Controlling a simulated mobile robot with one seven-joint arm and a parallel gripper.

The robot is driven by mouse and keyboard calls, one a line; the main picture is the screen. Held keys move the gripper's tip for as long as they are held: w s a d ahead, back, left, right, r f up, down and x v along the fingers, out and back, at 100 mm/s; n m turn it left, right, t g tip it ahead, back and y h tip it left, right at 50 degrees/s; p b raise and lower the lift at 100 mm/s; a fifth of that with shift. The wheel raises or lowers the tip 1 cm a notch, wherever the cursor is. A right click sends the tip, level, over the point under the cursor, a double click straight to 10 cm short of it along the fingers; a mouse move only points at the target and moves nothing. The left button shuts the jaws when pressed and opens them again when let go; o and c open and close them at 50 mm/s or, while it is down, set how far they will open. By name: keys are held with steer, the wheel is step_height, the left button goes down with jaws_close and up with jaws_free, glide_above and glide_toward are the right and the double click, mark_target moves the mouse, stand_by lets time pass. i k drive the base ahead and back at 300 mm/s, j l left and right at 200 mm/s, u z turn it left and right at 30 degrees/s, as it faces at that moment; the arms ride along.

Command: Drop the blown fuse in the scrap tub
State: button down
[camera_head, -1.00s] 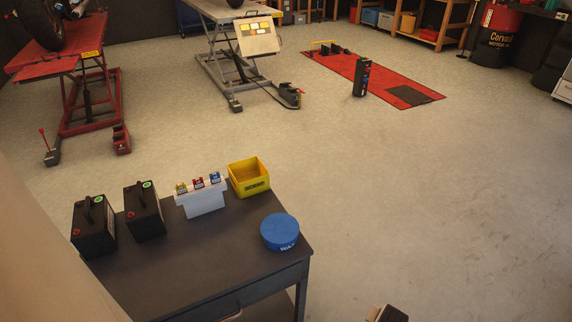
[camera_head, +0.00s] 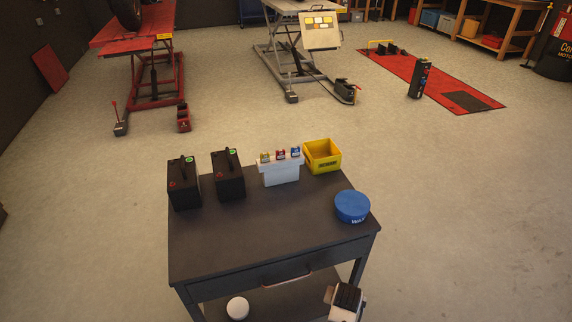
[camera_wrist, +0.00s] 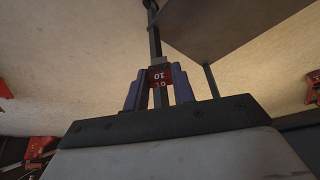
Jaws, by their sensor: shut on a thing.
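In the wrist view my gripper (camera_wrist: 158,90) is shut on a red fuse (camera_wrist: 160,76) marked 10, held between two purple-grey fingers. In the head view my gripper (camera_head: 346,298) shows at the bottom, low in front of the cart's right front; the fuse cannot be made out there. An open yellow tub (camera_head: 323,158) with a dark label too small to read stands at the cart's back right corner. A white fuse holder (camera_head: 281,173) with yellow, red and blue fuses on top stands left of the tub.
The dark cart (camera_head: 260,235) also carries two black batteries (camera_head: 184,184) (camera_head: 228,176) and a round blue container (camera_head: 352,207). A white round object (camera_head: 237,307) shows on its lower shelf. Motorcycle lifts stand behind. The floor right of the cart is clear.

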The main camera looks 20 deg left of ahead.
mark_target(328, 166)
steer(key=k+u, duration=0.15)
steer(key=k, duration=0.25)
steer(key=k+j+u, duration=0.1)
steer(key=k, duration=0.3)
steer(key=i+z, duration=0.2)
steer(key=i, duration=0.2)
steer(key=i+l+z, duration=0.2)
steer(key=i+z, duration=0.2)
steer(key=i+l+z, duration=0.1)
steer(key=i+z, duration=0.25)
steer(key=i+l+u, duration=0.45)
steer(key=u, duration=0.2)
